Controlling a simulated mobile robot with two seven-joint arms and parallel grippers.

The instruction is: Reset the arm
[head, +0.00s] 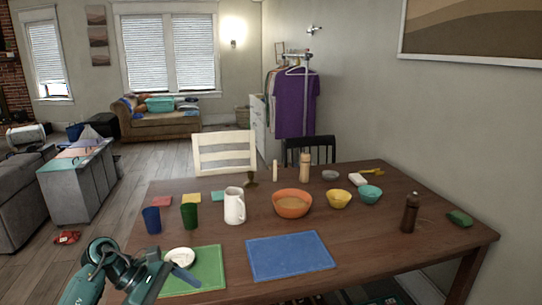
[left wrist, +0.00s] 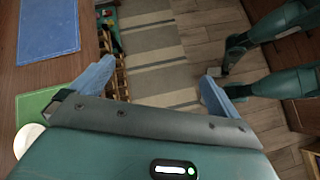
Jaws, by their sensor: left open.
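My left gripper (head: 182,276) is at the near left edge of the table, over the green placemat (head: 206,274) in the head view. In the left wrist view its two blue-grey fingers (left wrist: 155,85) are spread wide with nothing between them. Past them lies the floor beside the table. A white round dish (head: 179,255) sits by the green mat, close to the gripper; part of it shows in the left wrist view (left wrist: 28,140). I cannot make out my right gripper in either view.
The wooden table (head: 370,250) holds a blue placemat (head: 289,256), blue cup (head: 152,220), green cup (head: 189,216), white pitcher (head: 234,206), orange bowl (head: 292,204), other bowls and a brown bottle (head: 410,213). A striped rug (left wrist: 155,45) lies below the gripper. The table's right front is clear.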

